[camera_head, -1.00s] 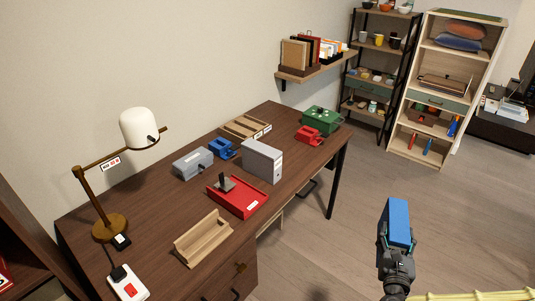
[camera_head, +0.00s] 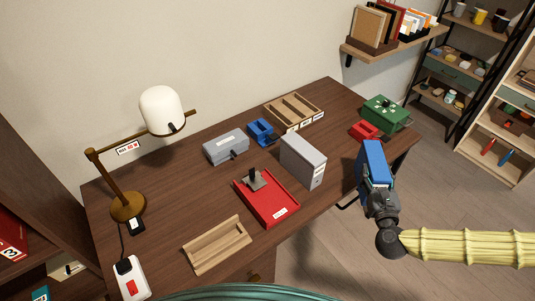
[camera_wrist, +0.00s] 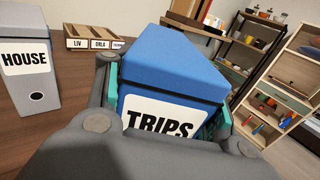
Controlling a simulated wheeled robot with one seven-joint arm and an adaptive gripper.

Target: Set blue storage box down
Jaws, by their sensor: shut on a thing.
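The blue storage box (camera_head: 376,160) is in my gripper (camera_head: 377,187), held at the right front side of the desk (camera_head: 225,185). In the wrist view the blue box (camera_wrist: 175,60) fills the middle, with a white label reading TRIPS facing me. My gripper (camera_wrist: 170,110) is shut on it, one finger at each side. Its underside is hidden, so I cannot tell its exact height relative to the desk.
A grey HOUSE file box (camera_head: 303,160) stands left of the blue box. A red box (camera_head: 365,130) and a green box (camera_head: 385,113) lie behind it. A red tray (camera_head: 266,198), wooden tray (camera_head: 217,245) and lamp (camera_head: 162,110) are further left. Bare desktop shows between the grey and red boxes.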

